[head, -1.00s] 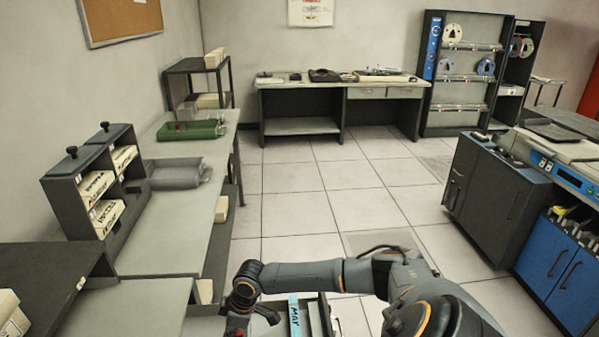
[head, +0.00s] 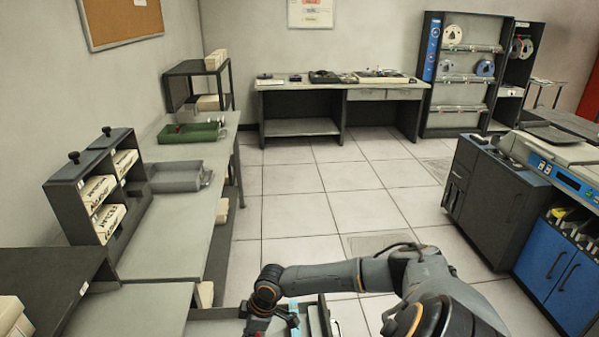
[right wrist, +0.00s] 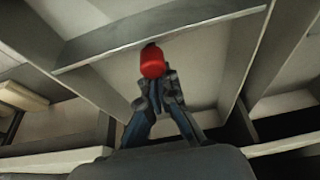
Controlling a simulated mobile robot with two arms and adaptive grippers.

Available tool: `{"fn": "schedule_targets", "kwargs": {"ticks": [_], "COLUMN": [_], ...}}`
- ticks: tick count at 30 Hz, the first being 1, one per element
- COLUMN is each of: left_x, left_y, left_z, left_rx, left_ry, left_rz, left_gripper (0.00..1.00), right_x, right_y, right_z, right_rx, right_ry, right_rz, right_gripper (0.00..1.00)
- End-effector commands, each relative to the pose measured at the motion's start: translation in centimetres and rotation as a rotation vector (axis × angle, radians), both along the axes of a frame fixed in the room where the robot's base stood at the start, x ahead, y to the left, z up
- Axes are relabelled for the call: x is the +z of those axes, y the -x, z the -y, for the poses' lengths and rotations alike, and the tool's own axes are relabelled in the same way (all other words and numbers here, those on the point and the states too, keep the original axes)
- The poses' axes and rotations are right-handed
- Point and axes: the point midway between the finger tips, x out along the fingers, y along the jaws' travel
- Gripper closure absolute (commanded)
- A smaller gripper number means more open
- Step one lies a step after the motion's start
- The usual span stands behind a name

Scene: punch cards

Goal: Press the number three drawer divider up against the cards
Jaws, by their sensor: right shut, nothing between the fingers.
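An open drawer (head: 324,325) shows at the bottom edge of the head view, mostly cut off and hidden by my right arm. In the right wrist view a grey metal plate, possibly a divider (right wrist: 165,36), crosses above my right gripper (right wrist: 158,75). The gripper is shut and empty, pointing toward that plate. A red rounded piece (right wrist: 153,61) shows at the fingertips; I cannot tell what it belongs to or whether it touches the plate. No number is readable. A cream block, possibly cards (right wrist: 22,96), lies at the left. My left gripper is out of view.
Grey metal walls (right wrist: 262,60) flank the gripper in the wrist view. The long bench (head: 205,225) is at the left with a card rack (head: 75,205), a grey tray (head: 177,177) and a green tray (head: 195,132). The tiled floor (head: 300,215) is clear.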

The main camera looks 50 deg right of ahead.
Motion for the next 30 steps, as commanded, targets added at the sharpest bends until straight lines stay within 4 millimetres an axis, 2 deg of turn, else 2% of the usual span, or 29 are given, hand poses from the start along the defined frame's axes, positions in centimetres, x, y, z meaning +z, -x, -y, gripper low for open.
{"fn": "schedule_targets", "kwargs": {"ticks": [30], "left_x": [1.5], "left_y": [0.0], "left_z": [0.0], "left_rx": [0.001], "left_ry": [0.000], "left_rz": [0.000], "left_gripper": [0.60], "right_x": [-0.1], "right_y": [3.6], "right_z": [3.1], "right_rx": [-0.001], "right_ry": [0.002], "right_rz": [-0.005], "right_gripper": [1.00]}}
